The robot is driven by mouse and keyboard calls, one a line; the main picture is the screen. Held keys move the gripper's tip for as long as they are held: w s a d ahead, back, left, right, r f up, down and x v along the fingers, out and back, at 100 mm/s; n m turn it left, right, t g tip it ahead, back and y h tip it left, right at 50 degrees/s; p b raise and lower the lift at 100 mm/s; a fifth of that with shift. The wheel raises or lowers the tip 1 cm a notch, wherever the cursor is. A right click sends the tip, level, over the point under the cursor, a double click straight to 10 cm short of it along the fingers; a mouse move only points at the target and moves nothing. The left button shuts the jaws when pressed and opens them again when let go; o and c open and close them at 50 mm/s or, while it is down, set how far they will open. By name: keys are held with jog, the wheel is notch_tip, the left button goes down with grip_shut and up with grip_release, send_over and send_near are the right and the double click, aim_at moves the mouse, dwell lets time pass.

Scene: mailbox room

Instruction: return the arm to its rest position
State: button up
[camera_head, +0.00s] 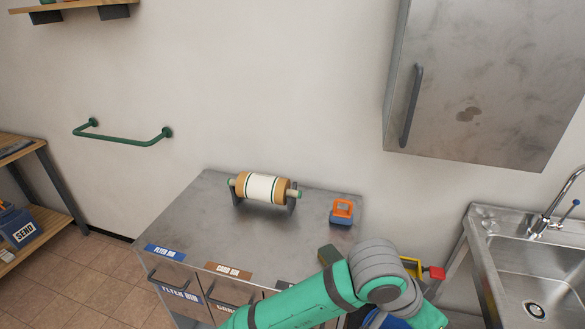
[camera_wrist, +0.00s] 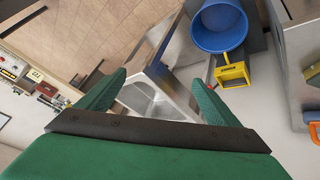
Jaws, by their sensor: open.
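My gripper (camera_wrist: 159,79) shows in the wrist view with its two green fingers spread wide apart. Nothing is held between them, and a metal sink (camera_wrist: 155,104) lies beyond the gap. In the head view my green arm comes up from the bottom edge and bends at a grey ribbed joint, in front of the counter's right end. My gripper cannot be made out there.
A metal counter (camera_head: 192,213) carries a paper roll on a stand (camera_head: 264,188) and an orange-and-blue object (camera_head: 342,212). A wall cabinet (camera_head: 480,85) hangs above right; a sink (camera_head: 535,270) is right. The wrist view shows a blue bin (camera_wrist: 218,42) and yellow object (camera_wrist: 232,74).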

jog(key=w+d+r+n+t+h, duration=0.6)
jog(key=d+r+t+h, duration=0.1)
jog(key=r+h, duration=0.15)
jog(key=a+f+n+t+y, duration=0.85)
jog(key=a+f+n, duration=0.25)
jog(key=a+f, duration=0.35)
jog(key=s+a+f+y, duration=0.6)
jog(key=s+a+f, duration=0.4)
jog(key=s+a, duration=0.15)
jog(key=s+a+f+m+y, duration=0.1)
jog(key=s+a+m, duration=0.3)
jog(key=s+a, duration=0.4)
jog(key=s, duration=0.6)
jog(key=shift+s+f+m, duration=0.2)
jog(key=shift+s+m, duration=0.1)
jog(key=shift+m, duration=0.1)
